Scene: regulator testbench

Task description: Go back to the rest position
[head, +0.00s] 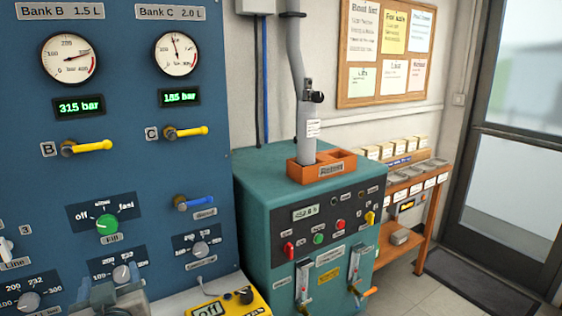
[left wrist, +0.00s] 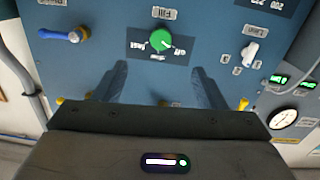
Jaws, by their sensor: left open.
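My left gripper (head: 115,300) shows at the bottom left of the head view, in front of the lower part of the blue panel (head: 150,110). In the left wrist view the gripper (left wrist: 162,82) has its two fingers wide apart with nothing between them. The green fill knob (head: 107,224) is above the gripper in the head view and clear of it. The green knob also shows beyond the fingertips in the left wrist view (left wrist: 161,40), where the panel appears upside down. My right gripper is in neither view.
The panel carries yellow valve handles (head: 93,146), a blue handle (head: 198,202) and gauges (head: 72,58). A yellow box (head: 228,306) sits low beside the gripper. A teal machine (head: 262,212) stands to the right, then a wooden shelf (head: 384,246).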

